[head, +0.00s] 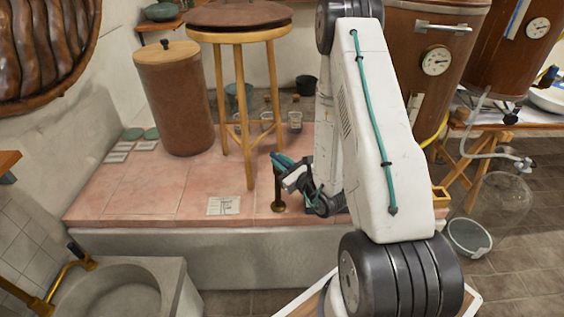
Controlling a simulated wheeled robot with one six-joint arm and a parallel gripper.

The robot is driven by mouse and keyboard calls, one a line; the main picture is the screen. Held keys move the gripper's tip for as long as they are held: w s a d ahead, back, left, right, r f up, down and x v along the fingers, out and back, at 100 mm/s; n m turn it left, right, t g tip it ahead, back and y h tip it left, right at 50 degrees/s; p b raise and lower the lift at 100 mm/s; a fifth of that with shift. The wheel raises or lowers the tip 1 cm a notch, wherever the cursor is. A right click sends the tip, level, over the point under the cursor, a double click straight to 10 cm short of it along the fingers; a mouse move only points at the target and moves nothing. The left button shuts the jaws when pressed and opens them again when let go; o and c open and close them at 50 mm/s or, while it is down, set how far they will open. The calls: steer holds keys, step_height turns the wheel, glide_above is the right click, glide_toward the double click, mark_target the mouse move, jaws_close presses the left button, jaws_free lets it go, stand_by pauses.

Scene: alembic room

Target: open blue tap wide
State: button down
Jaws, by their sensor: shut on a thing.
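The blue tap (277,158) shows as a small blue handle at the top of a short brass post (278,192), near the front edge of the pink tiled platform. My gripper (286,172) reaches it from the right and is shut on the blue handle. The fingers and my wrist hide part of the tap, so how far its handle is turned cannot be made out.
A round wooden stool (240,38) stands just behind the tap, one leg close to it. A brown lidded barrel (175,100) is further left. A printed card (223,206) lies on the pink platform (140,192). A stone basin (165,272) is at front left.

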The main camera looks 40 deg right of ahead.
steer(key=shift+a+m+h, duration=0.15)
steer(key=shift+m+h, duration=0.45)
steer(key=shift+h, duration=0.7)
steer(key=c, duration=1.3)
jaws_free()
steer(key=shift+c, duration=0.2)
steer(key=shift+s, duration=0.1)
